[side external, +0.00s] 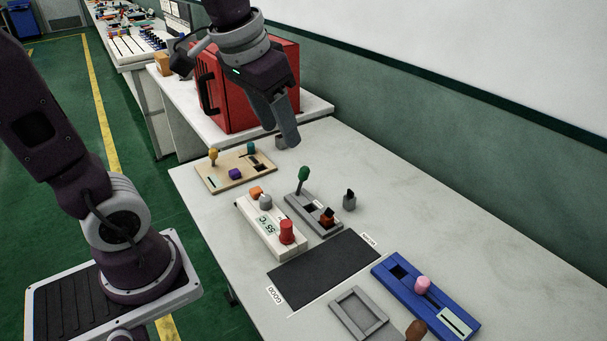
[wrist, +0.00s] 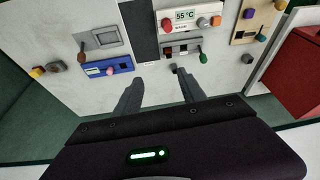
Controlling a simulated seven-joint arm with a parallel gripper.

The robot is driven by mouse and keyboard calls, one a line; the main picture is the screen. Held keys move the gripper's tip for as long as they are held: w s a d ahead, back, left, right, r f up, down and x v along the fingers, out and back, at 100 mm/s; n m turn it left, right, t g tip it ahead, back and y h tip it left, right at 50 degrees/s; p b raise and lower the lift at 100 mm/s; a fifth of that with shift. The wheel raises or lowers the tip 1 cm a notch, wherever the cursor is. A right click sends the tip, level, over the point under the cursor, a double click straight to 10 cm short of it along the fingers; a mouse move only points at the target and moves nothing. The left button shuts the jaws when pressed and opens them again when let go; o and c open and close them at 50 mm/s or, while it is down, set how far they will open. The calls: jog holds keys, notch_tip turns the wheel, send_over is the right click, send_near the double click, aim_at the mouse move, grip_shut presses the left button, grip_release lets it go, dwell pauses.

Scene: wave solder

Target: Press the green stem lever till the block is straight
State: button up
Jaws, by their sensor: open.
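The green stem lever (side external: 304,174) stands up from the far end of a small grey base (side external: 301,202) on the table. A dark red-brown block (side external: 327,216) sits at the near end of that base and looks slightly tilted, though it is too small to be sure. In the wrist view the green lever (wrist: 203,57) is just beyond and right of my fingertips. My gripper (side external: 284,138) is open and empty, above the table and apart from the lever, on its far side. It also shows in the wrist view (wrist: 157,78), fingers spread.
A white box reading 55 °C with a red knob (side external: 286,232) stands beside the base. A small grey piece (side external: 349,202) stands at its other side. A wooden panel (side external: 225,175), black mat (side external: 323,270), blue device (side external: 425,297) and red oven (side external: 235,85) surround it.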

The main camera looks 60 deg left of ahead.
jog(key=w+a+f+n+g, duration=0.1)
jog(key=w+a+f, duration=0.25)
jog(key=w, duration=0.25)
jog(key=w+a+f+g, duration=0.1)
jog(key=w+a+f, duration=0.2)
jog(key=w+a, duration=0.15)
jog(key=g, duration=0.2)
send_over(304, 168)
jog(key=shift+n, duration=0.4)
jog(key=f, duration=1.5)
jog(key=shift+d, duration=0.25)
jog(key=f, duration=0.5)
jog(key=a+f, duration=0.1)
jog(key=f, duration=0.1)
jog(key=shift+f, duration=0.35)
jog(key=shift+d, duration=0.1)
grip_shut()
